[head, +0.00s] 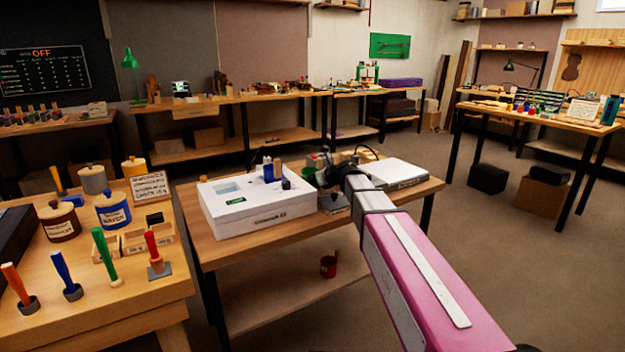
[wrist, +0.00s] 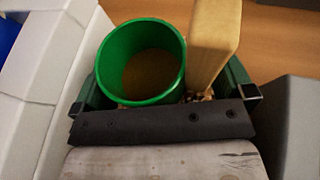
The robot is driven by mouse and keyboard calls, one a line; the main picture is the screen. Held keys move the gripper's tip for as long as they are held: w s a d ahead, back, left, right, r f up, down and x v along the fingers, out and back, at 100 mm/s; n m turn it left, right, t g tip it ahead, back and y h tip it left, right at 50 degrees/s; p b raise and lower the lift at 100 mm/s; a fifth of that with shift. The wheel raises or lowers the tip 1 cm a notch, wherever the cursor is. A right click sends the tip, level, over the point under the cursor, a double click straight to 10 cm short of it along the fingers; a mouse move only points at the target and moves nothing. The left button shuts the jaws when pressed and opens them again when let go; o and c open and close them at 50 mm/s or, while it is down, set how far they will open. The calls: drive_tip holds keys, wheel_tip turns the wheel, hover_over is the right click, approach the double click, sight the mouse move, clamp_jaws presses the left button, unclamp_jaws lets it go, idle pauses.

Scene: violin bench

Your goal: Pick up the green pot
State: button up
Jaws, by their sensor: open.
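The green pot (wrist: 112,62) is open-topped, with a brownish inside, and fills the upper middle of the wrist view. My gripper (wrist: 168,88) is open, with one dark green finger to the left of the pot and the other to the right. A pale wooden block (wrist: 216,42) stands just right of the pot, also between the fingers. I cannot tell whether a finger touches the pot. In the head view my gripper (head: 328,176) is over the middle bench, and my arm hides much of the area around it.
A white box-shaped device (head: 255,215) stands close on the left of my gripper. A white slab (head: 394,173) lies to the right on the bench (head: 290,245). A grey object (wrist: 300,120) is close on the right in the wrist view. A red cup (head: 328,267) is on the lower shelf.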

drive_tip(key=shift+c, duration=0.3)
drive_tip(key=c, duration=0.6)
